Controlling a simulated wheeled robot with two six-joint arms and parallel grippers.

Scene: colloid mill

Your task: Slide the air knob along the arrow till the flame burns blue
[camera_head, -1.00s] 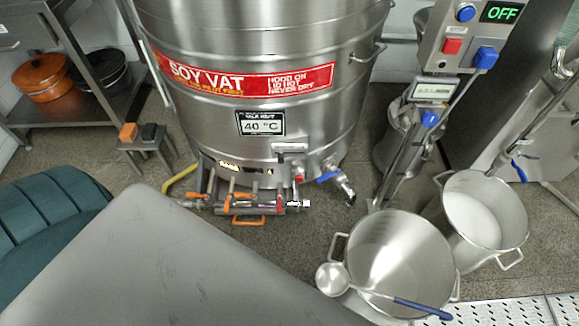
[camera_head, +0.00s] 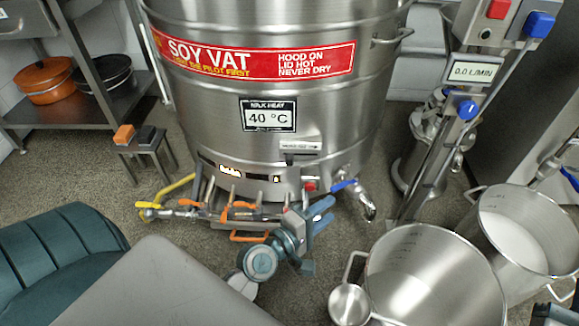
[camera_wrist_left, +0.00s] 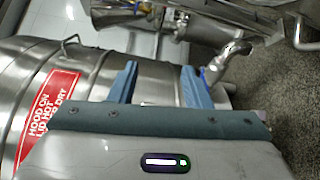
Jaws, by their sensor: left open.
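The steel soy vat (camera_head: 265,95) stands in the middle of the head view.
A blue-handled drain tap (camera_head: 357,191) juts out right of my left gripper.

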